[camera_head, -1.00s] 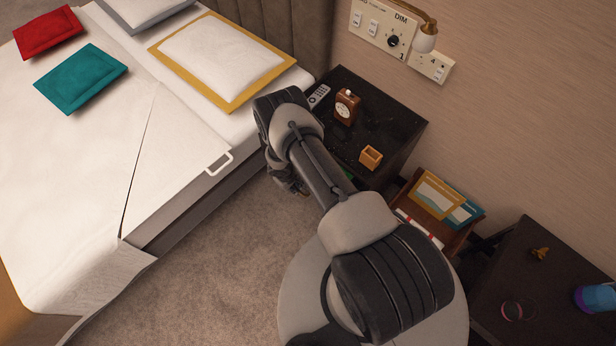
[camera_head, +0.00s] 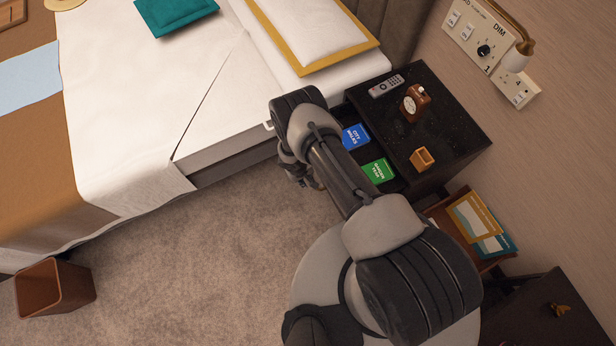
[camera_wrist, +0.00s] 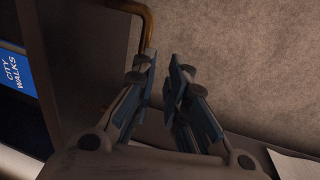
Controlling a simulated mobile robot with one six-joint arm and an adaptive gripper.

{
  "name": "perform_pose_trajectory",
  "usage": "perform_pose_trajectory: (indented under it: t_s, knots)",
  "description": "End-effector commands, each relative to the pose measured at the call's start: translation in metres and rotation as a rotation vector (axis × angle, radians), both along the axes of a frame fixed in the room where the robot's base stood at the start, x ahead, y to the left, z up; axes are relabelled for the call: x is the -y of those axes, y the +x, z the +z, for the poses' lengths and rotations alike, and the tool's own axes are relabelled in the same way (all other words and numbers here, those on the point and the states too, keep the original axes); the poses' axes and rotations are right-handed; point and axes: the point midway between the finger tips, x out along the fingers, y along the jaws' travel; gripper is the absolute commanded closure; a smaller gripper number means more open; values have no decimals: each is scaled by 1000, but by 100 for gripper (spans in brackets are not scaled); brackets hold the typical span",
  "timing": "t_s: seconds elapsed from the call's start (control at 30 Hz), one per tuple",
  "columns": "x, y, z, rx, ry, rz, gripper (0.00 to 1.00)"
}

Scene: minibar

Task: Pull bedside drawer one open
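The bedside drawer (camera_head: 395,187) stands partly open from the dark bedside cabinet (camera_head: 455,145). Inside lie a blue "City Walks" booklet (camera_head: 354,137) and a green booklet (camera_head: 376,171). In the wrist view the blue booklet (camera_wrist: 13,72) is at the left edge, and a brass handle (camera_wrist: 149,28) stands out from the dark drawer front (camera_wrist: 88,60). My gripper (camera_head: 305,180) is at the drawer's front, partly hidden under my arm. In the wrist view, its fingertips (camera_wrist: 162,75) are slightly apart, with nothing visible between them. The handle's lower end passes behind the left fingertip; whether they touch is unclear.
The bed (camera_head: 215,95) is close on the left of the gripper. A brown bin (camera_head: 54,287) is at lower left. Carpet in front is clear.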

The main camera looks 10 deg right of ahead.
Motion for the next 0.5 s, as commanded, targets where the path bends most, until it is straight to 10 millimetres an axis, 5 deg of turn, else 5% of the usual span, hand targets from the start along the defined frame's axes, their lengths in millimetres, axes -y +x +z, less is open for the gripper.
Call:
perform_pose_trajectory:
  t_s: [0.17, 0.5]
  knots:
    - [1, 0, 0, -1, -2, -1, 70]
    - [1, 0, 1, -1, -2, -1, 70]
